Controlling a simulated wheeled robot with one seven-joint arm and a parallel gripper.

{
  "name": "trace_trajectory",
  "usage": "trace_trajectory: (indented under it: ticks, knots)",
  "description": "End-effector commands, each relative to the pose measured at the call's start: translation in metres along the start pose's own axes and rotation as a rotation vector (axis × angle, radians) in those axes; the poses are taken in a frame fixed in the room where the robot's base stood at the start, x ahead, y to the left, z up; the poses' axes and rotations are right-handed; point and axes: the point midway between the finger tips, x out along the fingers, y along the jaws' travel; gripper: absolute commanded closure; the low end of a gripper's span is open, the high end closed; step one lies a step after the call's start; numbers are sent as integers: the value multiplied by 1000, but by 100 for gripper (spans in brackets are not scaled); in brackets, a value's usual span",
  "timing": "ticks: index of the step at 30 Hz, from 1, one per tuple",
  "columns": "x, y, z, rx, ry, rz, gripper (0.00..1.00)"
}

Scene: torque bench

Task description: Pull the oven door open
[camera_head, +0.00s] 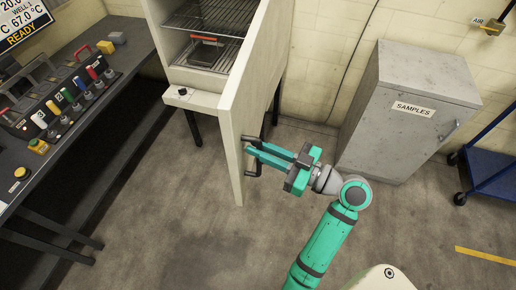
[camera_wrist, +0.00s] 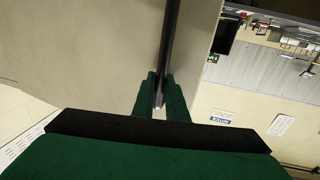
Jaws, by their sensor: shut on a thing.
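The oven (camera_head: 196,83) stands at the top middle of the head view, with wire racks inside. Its cream door (camera_head: 243,110) is swung well open toward me, and the interior shows. A dark bar handle (camera_head: 250,170) is on the door's outer face. My gripper (camera_head: 254,154) is at the handle, its green fingers shut on it. In the wrist view the dark handle bar (camera_wrist: 171,40) runs down between the two green fingers (camera_wrist: 160,97), in front of the door's face (camera_wrist: 95,60). The exact finger contact is partly hidden.
A dark bench (camera_head: 115,65) with several coloured items and a display stands at the left. A grey cabinet (camera_head: 395,120) marked SAMPLES stands at the right, with a blue cart (camera_head: 492,160) beyond it. The floor (camera_head: 180,235) in front is clear.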

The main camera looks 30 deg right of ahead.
Motion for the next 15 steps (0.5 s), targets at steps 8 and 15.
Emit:
trace_trajectory:
  ticks: [8, 15]
  knots:
    - [-1, 4, 0, 3, 1, 13, 69]
    - [-1, 3, 0, 1, 1, 8, 69]
